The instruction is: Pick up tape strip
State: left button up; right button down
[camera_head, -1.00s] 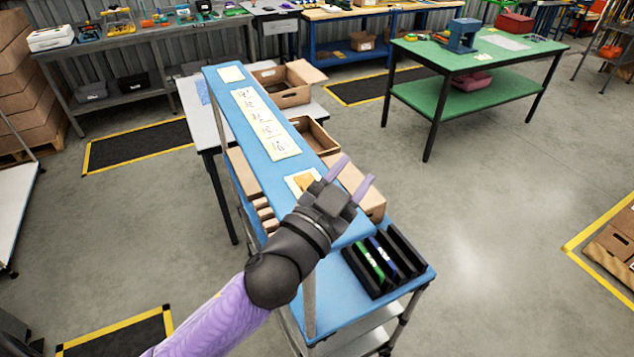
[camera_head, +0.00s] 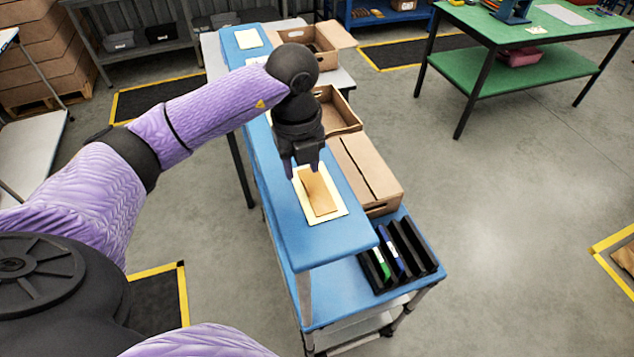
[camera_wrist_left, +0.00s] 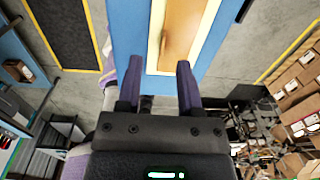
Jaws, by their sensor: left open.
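The tape strip (camera_head: 319,194) is a flat brown strip lying on a cream sheet (camera_head: 340,208) near the front end of the narrow blue shelf (camera_head: 293,235). It also shows in the left wrist view (camera_wrist_left: 183,28), at the top and a little right of centre. My left gripper (camera_head: 303,168) points down above the far end of the sheet. Its fingers are apart with nothing between them, and in the left wrist view (camera_wrist_left: 159,75) the strip lies beyond the fingertips. The exact gap above the shelf is hard to tell. My right gripper is not in view.
A closed carton (camera_head: 370,165) and an open carton (camera_head: 338,112) stand right of the shelf, close beside the left gripper. Black holders (camera_head: 408,250) with green and blue items sit on the lower blue surface. A green table (camera_head: 500,75) stands farther right across open floor.

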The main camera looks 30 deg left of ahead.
aim_at(305, 184)
pick_arm(q)
jog(key=f, duration=0.4)
jog(key=shift+w+d+f+p, duration=0.1)
jog(key=shift+w+f+p, duration=0.2)
jog(key=shift+p, duration=0.1)
grip_shut()
